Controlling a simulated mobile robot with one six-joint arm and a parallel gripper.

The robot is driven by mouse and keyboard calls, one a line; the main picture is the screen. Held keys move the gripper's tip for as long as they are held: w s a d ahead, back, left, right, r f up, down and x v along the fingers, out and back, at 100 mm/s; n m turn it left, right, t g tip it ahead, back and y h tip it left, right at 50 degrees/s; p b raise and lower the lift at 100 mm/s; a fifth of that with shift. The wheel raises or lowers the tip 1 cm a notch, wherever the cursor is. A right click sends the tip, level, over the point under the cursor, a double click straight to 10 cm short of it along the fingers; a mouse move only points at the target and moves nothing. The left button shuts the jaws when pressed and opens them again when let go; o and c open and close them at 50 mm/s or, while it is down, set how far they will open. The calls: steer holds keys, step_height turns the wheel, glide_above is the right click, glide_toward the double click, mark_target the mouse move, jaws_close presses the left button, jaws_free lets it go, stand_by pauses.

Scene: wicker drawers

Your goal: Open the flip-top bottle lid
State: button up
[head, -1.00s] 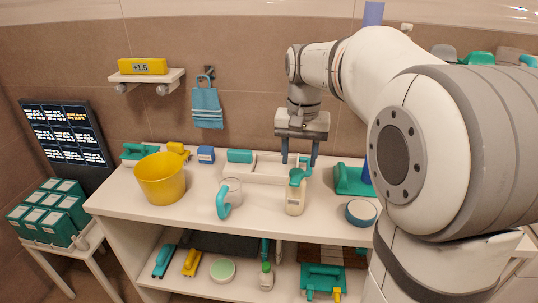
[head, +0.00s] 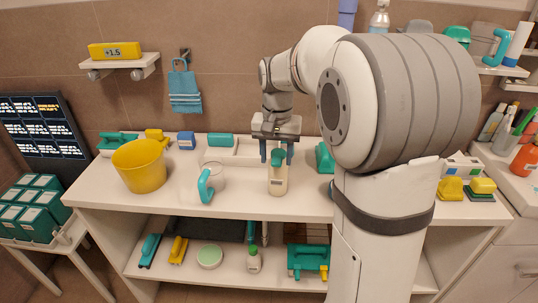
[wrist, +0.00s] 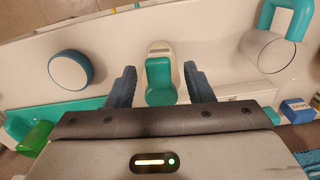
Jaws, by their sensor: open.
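The flip-top bottle (head: 278,183) stands upright on the white counter, with a cream body and a teal lid (head: 278,157) on top. My gripper (head: 277,161) points down with its blue fingers apart, one on each side of the lid. In the wrist view the teal lid (wrist: 159,82) lies between the two open fingers, with a gap on both sides. The bottle's cream body (wrist: 161,47) shows beyond it. I cannot tell whether the lid's flap is raised.
A clear mug with a teal handle (head: 205,186) stands left of the bottle, and a yellow bucket (head: 141,168) further left. A white tray (head: 247,150) lies behind the bottle. A round blue-rimmed item (wrist: 71,70) is on the bottle's other side. Counter in front is clear.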

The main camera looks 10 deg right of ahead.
jaws_close()
stand_by(0.4)
